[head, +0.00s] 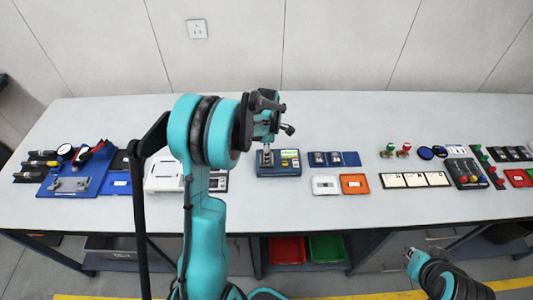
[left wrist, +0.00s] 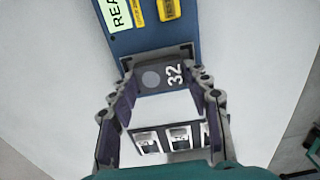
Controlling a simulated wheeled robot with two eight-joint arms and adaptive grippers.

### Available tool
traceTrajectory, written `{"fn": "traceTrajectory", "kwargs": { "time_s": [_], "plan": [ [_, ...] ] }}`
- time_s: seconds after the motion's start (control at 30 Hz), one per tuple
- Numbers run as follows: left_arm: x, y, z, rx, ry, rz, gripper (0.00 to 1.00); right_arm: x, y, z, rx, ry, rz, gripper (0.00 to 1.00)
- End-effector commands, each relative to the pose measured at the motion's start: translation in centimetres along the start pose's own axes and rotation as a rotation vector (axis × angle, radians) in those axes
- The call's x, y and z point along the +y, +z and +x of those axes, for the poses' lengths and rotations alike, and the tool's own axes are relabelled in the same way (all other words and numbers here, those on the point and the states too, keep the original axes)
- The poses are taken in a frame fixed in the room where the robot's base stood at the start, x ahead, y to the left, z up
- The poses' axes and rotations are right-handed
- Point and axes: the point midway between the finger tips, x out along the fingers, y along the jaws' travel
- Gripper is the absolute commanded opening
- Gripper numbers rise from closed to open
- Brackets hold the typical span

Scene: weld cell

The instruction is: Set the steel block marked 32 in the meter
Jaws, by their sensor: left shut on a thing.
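The blue meter (head: 280,170) stands mid-table in the head view, with a lit green-yellow display. The left wrist view shows part of the meter (left wrist: 150,45) with its label and yellow buttons. My left gripper (head: 266,138) is over the meter's left part, pointing down. In the left wrist view my left gripper (left wrist: 160,95) is shut on the steel block marked 32 (left wrist: 163,77), whose marked top lies inside the meter's dark-cornered square. I cannot tell whether the block touches the bottom there. My right gripper (head: 411,255) is low at right, away from the table; its fingers are too small to read.
A blue tray (head: 350,158) with steel pieces is right of the meter. A white tray (head: 325,191) and an orange tray (head: 354,184) lie in front of it. A white case (head: 163,184) stands left, partly behind my arm. Bare table lies behind the meter.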

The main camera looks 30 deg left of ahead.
Motion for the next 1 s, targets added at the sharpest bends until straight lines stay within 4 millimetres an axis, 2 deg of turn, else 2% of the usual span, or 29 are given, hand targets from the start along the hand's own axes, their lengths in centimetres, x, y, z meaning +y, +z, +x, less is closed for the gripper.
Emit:
{"fn": "traceTrajectory", "kwargs": {
  "time_s": [0.37,0.4,0.47,0.5,0.8,1.0],
  "plan": [
    [0.0,0.0,0.1,0.000,0.000,0.000,0.08,0.0,0.1,0.1,0.000,0.000,0.000,0.00],
    [0.0,0.0,0.1,0.000,0.000,0.000,0.53,0.0,0.1,0.1,0.000,0.000,0.000,0.00],
    [0.0,0.0,0.1,0.000,0.000,0.000,0.69,0.0,0.1,0.1,0.000,0.000,0.000,0.00],
    [0.0,0.0,0.1,0.000,0.000,0.000,0.72,0.0,0.1,0.1,0.000,0.000,0.000,0.00],
    [0.0,0.0,0.1,0.000,0.000,0.000,0.72,0.0,0.1,0.1,0.000,0.000,0.000,0.00],
    [0.0,0.0,-0.9,0.000,0.000,0.000,0.72,0.0,-0.3,-0.5,0.000,0.000,0.000,0.00]
  ]
}}
